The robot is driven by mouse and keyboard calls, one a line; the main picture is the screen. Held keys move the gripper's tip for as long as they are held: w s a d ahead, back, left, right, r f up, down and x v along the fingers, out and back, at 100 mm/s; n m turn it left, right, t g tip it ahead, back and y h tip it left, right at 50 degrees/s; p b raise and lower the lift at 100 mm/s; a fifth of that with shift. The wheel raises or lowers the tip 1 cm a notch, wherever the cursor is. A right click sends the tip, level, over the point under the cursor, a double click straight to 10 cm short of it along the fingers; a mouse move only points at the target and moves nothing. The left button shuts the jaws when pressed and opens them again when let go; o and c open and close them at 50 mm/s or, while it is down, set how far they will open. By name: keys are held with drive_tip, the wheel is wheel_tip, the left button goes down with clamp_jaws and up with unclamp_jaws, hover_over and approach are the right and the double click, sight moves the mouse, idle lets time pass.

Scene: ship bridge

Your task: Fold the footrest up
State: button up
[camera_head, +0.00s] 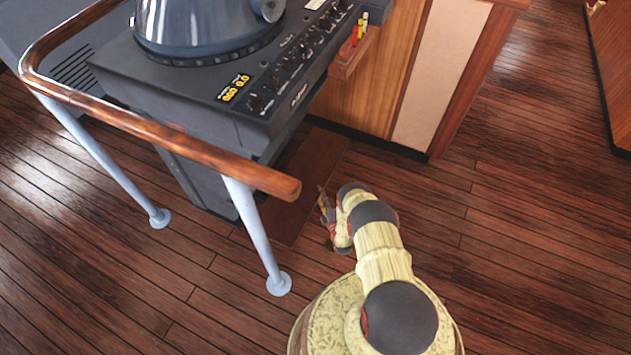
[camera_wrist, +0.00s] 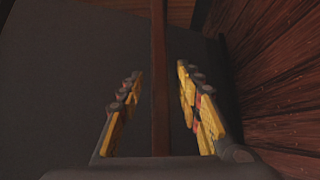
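The footrest (camera_head: 308,172) looks like a flat dark-brown board, low beside the base of the grey console (camera_head: 200,100). It appears folded down, lying roughly level just above or on the floor. My gripper (camera_head: 325,207) is low at the board's right edge. In the wrist view my gripper (camera_wrist: 159,72) is open, with one yellow finger on each side of a narrow brown strip (camera_wrist: 158,60), apparently the board's edge. Gaps show between the strip and both fingers. Contact behind the fingers is hidden.
A wooden handrail (camera_head: 180,135) on pale posts (camera_head: 258,235) stands left of my arm, close to the board. A wooden cabinet (camera_head: 425,85) stands behind it. The plank floor (camera_head: 520,220) to the right is clear.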

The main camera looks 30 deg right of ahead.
sight(317, 183)
drive_tip(key=w, duration=0.2)
drive_tip(key=w+b, duration=0.1)
drive_tip(key=w, duration=0.2)
drive_tip(key=shift+w+d+b, duration=0.35)
drive_tip(key=shift+w+b, duration=0.05)
drive_tip(key=shift+c, duration=1.3)
clamp_jaws()
